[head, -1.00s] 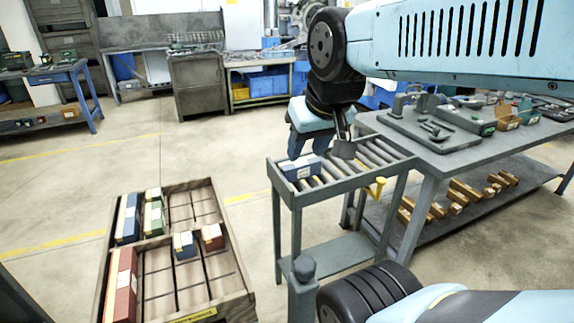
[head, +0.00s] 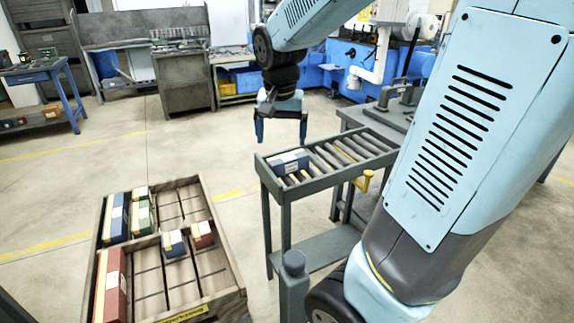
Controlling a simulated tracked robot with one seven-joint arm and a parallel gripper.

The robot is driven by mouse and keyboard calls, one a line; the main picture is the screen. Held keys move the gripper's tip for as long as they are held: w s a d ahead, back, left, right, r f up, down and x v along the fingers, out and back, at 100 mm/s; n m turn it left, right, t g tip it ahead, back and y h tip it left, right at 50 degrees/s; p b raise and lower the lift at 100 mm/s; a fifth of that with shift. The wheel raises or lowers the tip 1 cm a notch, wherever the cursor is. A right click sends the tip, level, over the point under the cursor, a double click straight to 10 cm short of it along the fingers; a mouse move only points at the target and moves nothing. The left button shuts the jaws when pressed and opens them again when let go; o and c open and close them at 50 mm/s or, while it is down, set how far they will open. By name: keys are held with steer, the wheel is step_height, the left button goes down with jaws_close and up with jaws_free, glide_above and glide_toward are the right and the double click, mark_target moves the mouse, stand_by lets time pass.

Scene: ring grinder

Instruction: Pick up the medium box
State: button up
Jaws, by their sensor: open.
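A blue box (head: 289,162) with a pale label lies on the near left end of the roller conveyor (head: 262,172). My gripper (head: 281,130) is open and empty, fingers pointing down, and appears above and beyond this box, apart from it. A wooden divided tray (head: 236,296) at the lower left holds a long blue box (head: 115,218), a green box (head: 141,212), a long red box (head: 112,286), a small blue box (head: 174,244) and a small red box (head: 202,235). I cannot tell for sure which box is the medium one.
A yellow handle (head: 364,181) sticks out from the conveyor's near side. A grey workbench (head: 352,117) stands behind the conveyor, partly hidden by my arm. Open floor lies left of the conveyor; a blue-legged table (head: 62,92) and cabinets stand farther back.

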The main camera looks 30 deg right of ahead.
steer(key=w+d+f+m+g+h, duration=0.15)
steer(key=w+f+m, duration=0.25)
steer(key=w+f, duration=0.45)
steer(key=m+h, duration=0.8)
steer(key=h, duration=0.4)
glide_toward(278, 159)
steer(key=x, duration=0.6)
steer(key=shift+w+d, duration=0.25)
steer(key=shift+w, duration=0.05)
steer(key=shift+s+x, duration=0.2)
steer(key=shift+x, duration=1.15)
steer(key=shift+s+x, duration=0.2)
steer(key=shift+x, duration=1.15)
steer(key=shift+c, duration=0.3)
steer(key=c, duration=1.5)
